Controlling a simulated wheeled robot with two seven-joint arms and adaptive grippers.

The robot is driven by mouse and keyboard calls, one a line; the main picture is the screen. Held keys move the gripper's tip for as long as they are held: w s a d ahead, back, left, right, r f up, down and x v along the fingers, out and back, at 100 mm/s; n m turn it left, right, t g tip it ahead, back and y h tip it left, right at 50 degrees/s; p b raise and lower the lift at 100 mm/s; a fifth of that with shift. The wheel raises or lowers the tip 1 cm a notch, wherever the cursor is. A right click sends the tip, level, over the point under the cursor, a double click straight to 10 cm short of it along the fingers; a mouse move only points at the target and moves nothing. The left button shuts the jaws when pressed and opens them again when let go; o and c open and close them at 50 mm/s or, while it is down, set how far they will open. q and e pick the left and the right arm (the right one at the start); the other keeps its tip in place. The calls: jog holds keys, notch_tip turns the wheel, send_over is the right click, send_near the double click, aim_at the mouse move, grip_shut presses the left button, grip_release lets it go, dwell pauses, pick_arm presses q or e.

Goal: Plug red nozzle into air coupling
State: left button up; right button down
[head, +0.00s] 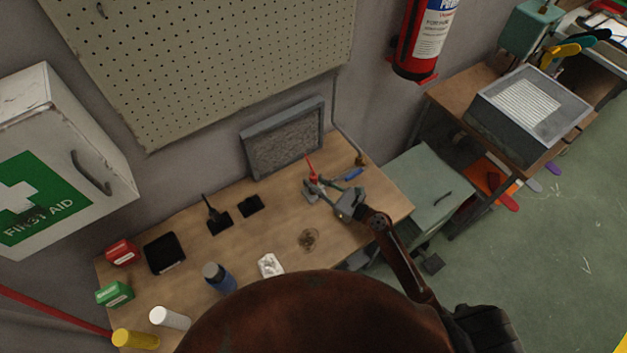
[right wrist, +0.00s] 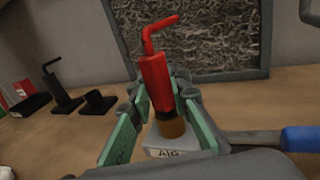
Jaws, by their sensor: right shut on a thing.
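The red nozzle (head: 310,168), a red body with a thin bent tip, stands near the back right of the workbench. My right gripper (head: 320,186) is shut on it; in the right wrist view the green finger pads flank the nozzle (right wrist: 155,80), which is close to upright. The brass-coloured air coupling (right wrist: 171,124) shows directly below the nozzle, on a grey block (right wrist: 165,145) with partly hidden lettering. The nozzle's lower end meets or overlaps the coupling in the picture; I cannot tell whether it is seated. My left gripper is not in view.
A blue-handled tool (head: 353,174) lies just right of the gripper. Behind stands a grey-framed panel (head: 284,138). Black holders (head: 218,221), a black tray (head: 164,252) and a blue bottle (head: 219,277) are further left. The bench (head: 270,236) is mostly clear between them.

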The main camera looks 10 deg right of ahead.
jog(key=shift+f, duration=0.3)
jog(key=c, duration=1.7)
grip_release()
jog(key=v, duration=1.2)
